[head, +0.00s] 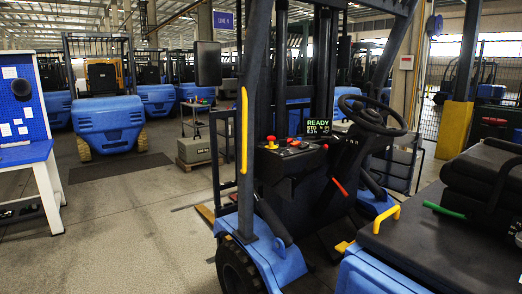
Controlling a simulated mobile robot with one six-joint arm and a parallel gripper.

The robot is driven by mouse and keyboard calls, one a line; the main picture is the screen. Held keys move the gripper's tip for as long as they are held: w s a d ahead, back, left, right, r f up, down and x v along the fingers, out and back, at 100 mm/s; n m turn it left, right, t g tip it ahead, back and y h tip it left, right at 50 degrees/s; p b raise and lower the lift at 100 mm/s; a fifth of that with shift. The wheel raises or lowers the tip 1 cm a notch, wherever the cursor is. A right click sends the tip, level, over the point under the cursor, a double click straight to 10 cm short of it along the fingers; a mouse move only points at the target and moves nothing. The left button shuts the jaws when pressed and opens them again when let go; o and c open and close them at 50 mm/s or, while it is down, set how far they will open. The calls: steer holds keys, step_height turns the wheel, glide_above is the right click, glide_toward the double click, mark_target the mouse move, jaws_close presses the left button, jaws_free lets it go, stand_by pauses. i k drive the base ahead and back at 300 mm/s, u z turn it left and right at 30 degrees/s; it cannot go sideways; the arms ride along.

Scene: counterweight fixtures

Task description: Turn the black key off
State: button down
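A blue forklift (275,262) stands in front of me with its open cab side facing me. Its dark dash (290,152) carries a red mushroom button (271,140) on a yellow base and a small red spot to its right. A black key cannot be picked out on the dash at this size, so its position cannot be told. A small display (317,128) beside the dash is lit with green text reading READY. My gripper is not in this view.
The steering wheel (372,115), a red lever (340,187) and the front post with a yellow grab bar (244,130) surround the dash. The seat (485,180) is at right. A blue workbench (25,152) stands at left. Open floor (125,225) lies left of the forklift.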

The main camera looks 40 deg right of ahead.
mark_target(282, 142)
steer(key=z, duration=4.55)
steer(key=i, duration=0.1)
steer(key=u, duration=2.9)
steer(key=k, duration=0.95)
steer(key=u, duration=0.15)
steer(key=i, duration=0.75)
